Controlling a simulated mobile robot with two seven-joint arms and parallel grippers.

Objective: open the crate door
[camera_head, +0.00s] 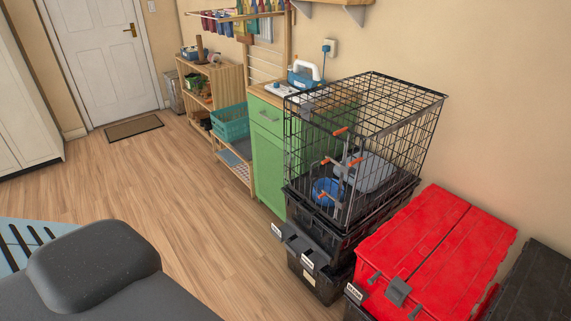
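The black wire crate (405,110) stands on stacked black totes (325,240) against the right-hand wall. Its barred front panel faces the open floor and carries orange-tipped latches (341,131), with more orange parts lower down. The door appears to be in this panel and looks shut, but thin overlapping bars make its exact outline hard to tell. A blue bowl (326,190) and a pale grey pan or bed (368,172) show inside the crate. Neither of my grippers is in view.
A red-lidded tote (440,245) stands right of the crate, with a dark tote (535,285) beyond it. A green cabinet (268,155) stands left of the crate. Open wooden floor (190,215) lies before them. A light-blue slotted item (25,235) is at far left.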

